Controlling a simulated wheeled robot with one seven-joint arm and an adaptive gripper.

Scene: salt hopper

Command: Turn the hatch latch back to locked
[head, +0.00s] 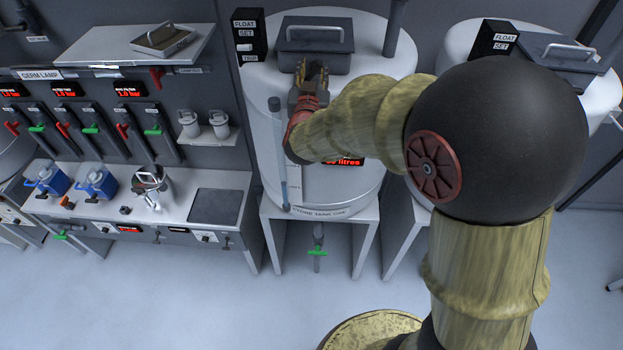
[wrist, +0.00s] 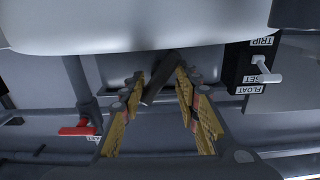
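The hatch (head: 313,37) is a dark rectangular lid with a bar handle on top of the middle white tank. My gripper (head: 312,70) is at the front edge of this hatch, fingers pointing towards it. In the wrist view my gripper (wrist: 161,73) shows two yellow-padded fingers with a gap between them. A dark slanted bar (wrist: 163,80), which looks like the hatch latch, lies between the fingers. I cannot tell whether a finger touches it. In the head view my gripper hides the latch, so its locked or unlocked position cannot be read there.
A float switch box (head: 248,37) stands left of the hatch; it shows upside down in the wrist view (wrist: 257,68). The white tank (head: 345,120) lies below my arm. A second tank (head: 470,40) is to the right. A red valve handle (wrist: 77,130) shows in the wrist view.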

